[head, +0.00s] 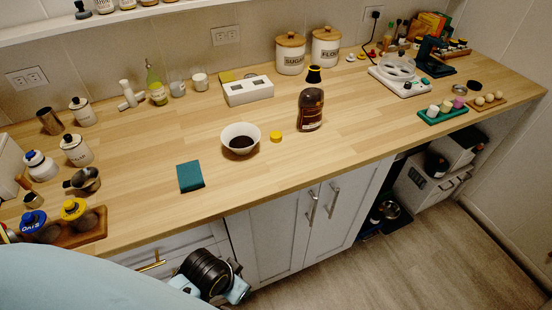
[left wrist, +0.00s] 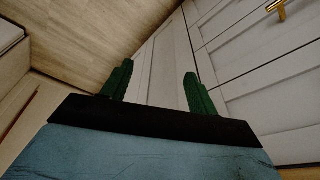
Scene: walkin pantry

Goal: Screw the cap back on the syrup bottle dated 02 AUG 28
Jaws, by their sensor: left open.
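A dark brown syrup bottle (head: 311,112) stands upright on the wooden counter in the head view; its date is too small to read. My right gripper is not in view.
A white bowl (head: 226,132) with dark contents stands left of the cap. A teal cloth or pad (head: 190,176) lies near the front edge. Canisters (head: 290,54) stand behind; a white appliance (head: 399,74) and a green tray (head: 443,112) are to the right.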

